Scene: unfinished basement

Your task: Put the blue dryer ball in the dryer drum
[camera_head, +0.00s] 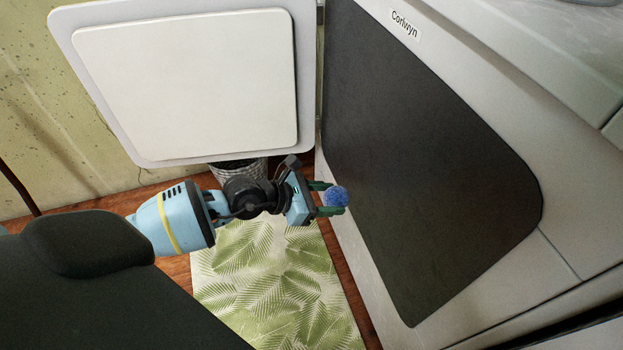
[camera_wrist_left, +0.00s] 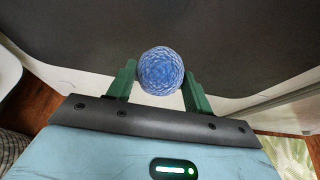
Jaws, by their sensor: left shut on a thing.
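The blue dryer ball (camera_head: 337,196) is a small textured blue sphere held between the green fingers of my left gripper (camera_head: 328,198). In the left wrist view the ball (camera_wrist_left: 161,70) sits between the two fingertips of the gripper (camera_wrist_left: 160,82). The dryer (camera_head: 560,230) is the pale appliance at the right, with a large dark opening (camera_head: 425,170) in its front. My left gripper is in front of the opening's left side and points toward it. The inside of the drum is too dark to make out. My right gripper is not in view.
A white door panel (camera_head: 185,85) stands swung open at the upper left, above my left arm. A wire or mesh basket (camera_head: 238,171) is partly hidden beneath it. A leaf-patterned mat (camera_head: 270,290) lies on the wooden floor. A label reading Corlwyn (camera_head: 406,23) is above the opening.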

